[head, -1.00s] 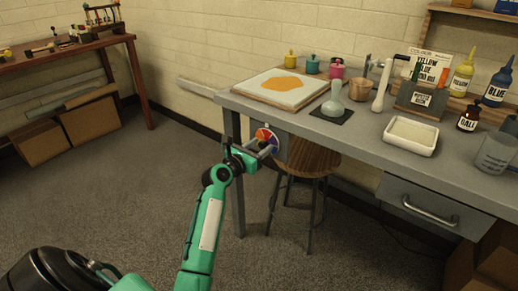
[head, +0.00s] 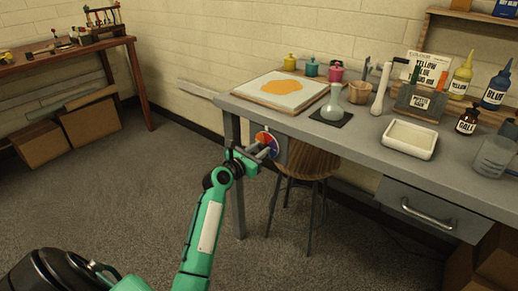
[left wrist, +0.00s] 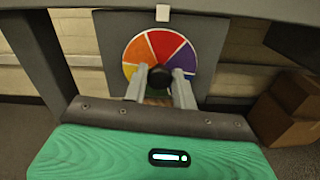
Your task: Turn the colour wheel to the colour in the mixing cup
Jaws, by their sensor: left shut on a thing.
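The colour wheel (head: 266,141) is a round disc of coloured wedges on a grey plate at the left end of the bench. In the left wrist view, the wheel (left wrist: 164,44) has a red wedge at the top under a small white marker (left wrist: 162,13). Orange is on its left and purple on its right, with yellow and blue partly showing lower down. My left gripper (left wrist: 160,84) is shut on the dark knob (left wrist: 158,76) at the wheel's centre. The gripper also shows in the head view (head: 262,157).
A stool (head: 306,163) stands under the bench (head: 345,150), close right of my gripper. On the bench are a glass flask (head: 333,106), a copper-coloured cup (head: 348,94), a white tray (head: 409,139) and a clear beaker (head: 494,156). The floor at left is open.

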